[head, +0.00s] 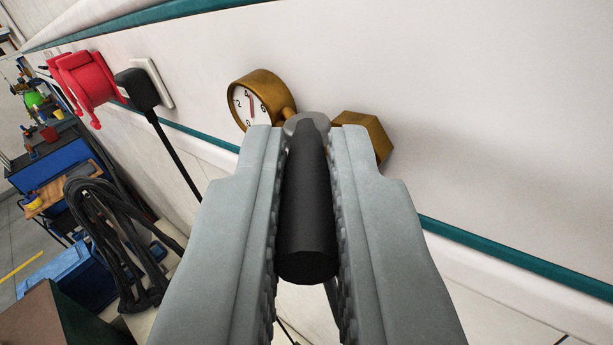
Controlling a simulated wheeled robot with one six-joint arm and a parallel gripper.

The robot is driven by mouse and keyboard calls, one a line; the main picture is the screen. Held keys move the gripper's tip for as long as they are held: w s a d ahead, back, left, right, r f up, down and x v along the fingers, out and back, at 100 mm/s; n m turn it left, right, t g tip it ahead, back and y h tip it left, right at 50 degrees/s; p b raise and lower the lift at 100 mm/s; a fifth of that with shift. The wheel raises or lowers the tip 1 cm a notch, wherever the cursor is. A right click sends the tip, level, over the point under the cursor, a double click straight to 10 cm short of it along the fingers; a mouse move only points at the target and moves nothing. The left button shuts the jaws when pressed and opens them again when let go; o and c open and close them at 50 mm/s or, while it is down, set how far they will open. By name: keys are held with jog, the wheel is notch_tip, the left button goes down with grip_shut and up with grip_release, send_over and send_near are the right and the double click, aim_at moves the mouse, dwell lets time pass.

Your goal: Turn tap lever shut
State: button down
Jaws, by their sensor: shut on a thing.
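The tap lever (306,215) has a black handle that points toward the camera, with a grey metal hub at its far end near the wall. My gripper (308,150) is shut on the black handle, with one grey finger on each side. A brass round gauge (256,100) with a white dial and red needle sits just left of the hub. A brass hexagonal fitting (364,132) sits just right of it. My fingers hide the lower part of the tap.
A black plug (137,88) with a cable is in a white wall socket (152,83) to the left. A red wheel-like fixture (85,82) is beyond it. Coiled dark hoses (115,235) hang at the lower left, near a blue bin (62,277). The wall at right is clear.

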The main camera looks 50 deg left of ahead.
jog(key=shift+w+d+n+g+y, duration=0.2)
jog(key=shift+w+n+g+y, duration=0.1)
jog(key=shift+n+g+y, duration=0.55)
jog(key=shift+w+d+n+g+y, duration=0.2)
jog(key=shift+n+g+y, duration=0.4)
jog(key=shift+g, duration=0.4)
jog(key=shift+w+d+n+g+y, duration=0.15)
jog(key=shift+w+n+g+y, duration=0.2)
jog(key=shift+n+g+y, duration=0.5)
jog(key=shift+w+d+n+g+y, duration=0.1)
jog(key=shift+w+n+g+y, duration=0.1)
jog(key=shift+n+g, duration=0.6)
jog(key=shift+w+n+g+y, duration=0.2)
jog(key=shift+n+g, duration=0.1)
jog(key=shift+g, duration=0.9)
jog(key=c, duration=1.5)
grip_release()
jog(key=v, duration=1.7)
jog(key=shift+d, duration=0.2)
